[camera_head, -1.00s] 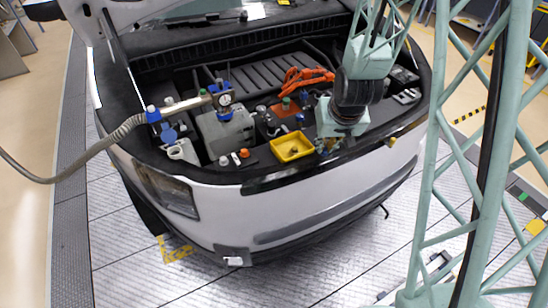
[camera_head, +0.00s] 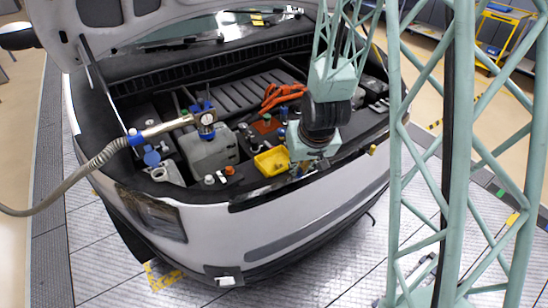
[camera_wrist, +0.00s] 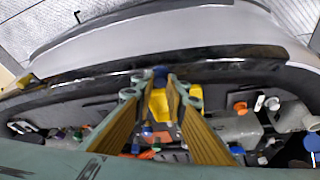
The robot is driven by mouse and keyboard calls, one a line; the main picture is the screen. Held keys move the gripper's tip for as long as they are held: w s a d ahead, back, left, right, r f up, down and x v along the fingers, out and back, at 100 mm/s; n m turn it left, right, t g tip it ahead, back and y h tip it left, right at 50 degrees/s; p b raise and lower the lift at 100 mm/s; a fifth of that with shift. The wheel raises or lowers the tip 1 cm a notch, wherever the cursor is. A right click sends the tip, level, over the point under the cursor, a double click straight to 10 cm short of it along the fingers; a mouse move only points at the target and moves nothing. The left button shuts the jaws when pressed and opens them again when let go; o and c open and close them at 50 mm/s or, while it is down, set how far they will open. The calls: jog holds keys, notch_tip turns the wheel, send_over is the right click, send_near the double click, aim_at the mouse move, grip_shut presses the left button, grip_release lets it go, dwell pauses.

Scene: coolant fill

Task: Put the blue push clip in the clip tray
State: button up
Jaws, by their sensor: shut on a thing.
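My gripper (camera_wrist: 160,82) is shut on the blue push clip (camera_wrist: 160,74), which shows as a small blue shape between the fingertips in the wrist view. The yellow tray (camera_wrist: 158,104) shows behind the fingertips there, partly hidden by the fingers. In the head view the yellow tray (camera_head: 270,162) lies in the engine bay near its front edge. My gripper (camera_head: 306,167) is just to the right of it, low over the front edge of the bay. The clip is too small to make out in the head view.
A grey reservoir (camera_head: 210,150) with a gauge and hose (camera_head: 100,160) stands left of the tray. Orange and white caps (camera_head: 229,171) lie beside it. An orange tool (camera_head: 282,95) lies behind. The raised hood is propped by a rod at left.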

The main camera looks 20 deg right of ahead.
jog(key=w+a, duration=0.1)
jog(key=w, duration=0.3)
jog(key=w+a+f+p, duration=0.1)
jog(key=w+a, duration=0.1)
jog(key=w, duration=0.3)
jog(key=w+a+p, duration=0.1)
jog(key=w, duration=0.3)
jog(key=shift+w+a+f, duration=0.15)
jog(key=shift+a, duration=0.2)
jog(key=shift+w+a+p, duration=0.15)
jog(key=shift+w+p, duration=0.15)
jog(key=shift+w, duration=0.05)
jog(key=shift+f+b, duration=0.65)
jog(key=shift+f, duration=1.2)
jog(key=shift+f, duration=0.15)
jog(key=o, duration=0.4)
jog(key=shift+r, duration=0.2)
